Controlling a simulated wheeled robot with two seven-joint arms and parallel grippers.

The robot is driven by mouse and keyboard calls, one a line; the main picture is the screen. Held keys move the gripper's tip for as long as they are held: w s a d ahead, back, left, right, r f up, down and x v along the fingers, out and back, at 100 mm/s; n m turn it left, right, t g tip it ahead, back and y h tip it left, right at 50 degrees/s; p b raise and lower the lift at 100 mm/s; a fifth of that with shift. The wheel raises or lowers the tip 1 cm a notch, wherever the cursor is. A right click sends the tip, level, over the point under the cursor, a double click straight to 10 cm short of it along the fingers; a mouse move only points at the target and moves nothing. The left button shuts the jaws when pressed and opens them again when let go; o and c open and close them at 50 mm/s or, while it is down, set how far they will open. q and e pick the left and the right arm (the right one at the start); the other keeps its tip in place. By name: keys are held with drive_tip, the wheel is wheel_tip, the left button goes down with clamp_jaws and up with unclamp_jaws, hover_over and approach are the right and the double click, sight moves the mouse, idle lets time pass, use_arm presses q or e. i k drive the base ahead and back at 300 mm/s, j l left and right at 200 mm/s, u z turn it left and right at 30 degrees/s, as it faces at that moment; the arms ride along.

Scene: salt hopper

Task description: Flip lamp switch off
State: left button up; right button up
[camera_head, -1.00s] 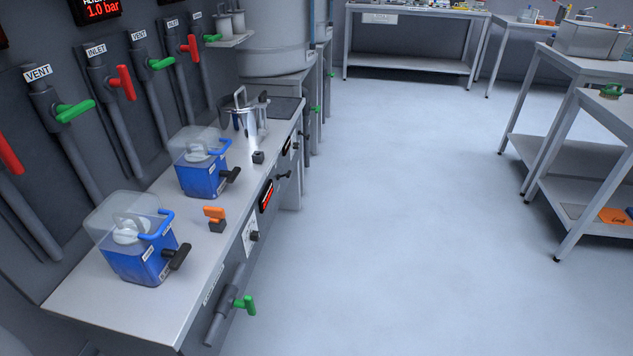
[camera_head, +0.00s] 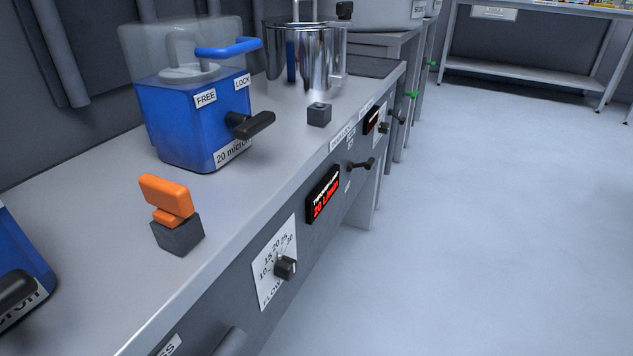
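I cannot tell which thing in view is the lamp switch, and no lamp shows. An orange lever on a dark grey block (camera_head: 172,215) stands on the bench top at the lower left. A smaller dark block (camera_head: 319,114) without a lever sits farther along the bench, near the steel pot. A black flow knob (camera_head: 285,267) is on the bench front over a numbered dial. Neither of my grippers is in view.
The grey bench (camera_head: 90,265) runs from lower left to upper middle. A blue box labelled 20 micron (camera_head: 190,125), a steel pot (camera_head: 305,60) and a red display (camera_head: 323,194) line it. Another table (camera_head: 540,75) stands at the back. The floor on the right is clear.

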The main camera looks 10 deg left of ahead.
sight(367, 165)
drive_tip(key=i+l+u, duration=0.9)
drive_tip(key=k, duration=0.1)
